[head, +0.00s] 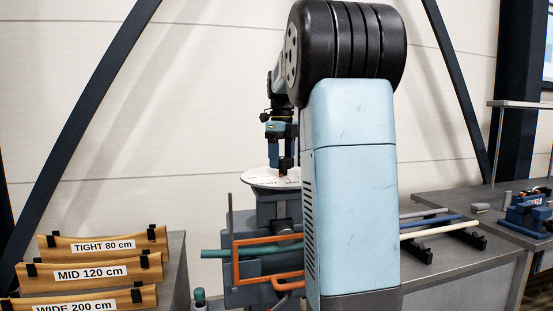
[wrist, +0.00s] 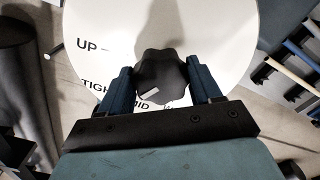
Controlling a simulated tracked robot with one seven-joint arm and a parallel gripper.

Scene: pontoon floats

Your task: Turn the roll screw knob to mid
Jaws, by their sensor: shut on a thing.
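The roll screw knob (wrist: 165,70) is dark and lobed, at the middle of a round white dial (wrist: 225,35) in the wrist view. My gripper (wrist: 163,82) is shut on the knob, one blue finger on each side. A light mark on the knob faces lower left, toward the MID label (wrist: 138,106). Exact alignment is hard to tell. UP (wrist: 87,44) and TIGHT (wrist: 97,86) are also printed there; lettering right of MID is mostly hidden.
The dial tops a grey machine with an orange frame (head: 237,262) and a green bar (head: 222,253). Wooden boards (head: 60,272) labelled TIGHT 80 cm, MID 120 cm and WIDE 200 cm stand at left. Rods (head: 432,229) lie on the right bench, with a blue device (head: 530,212) beyond.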

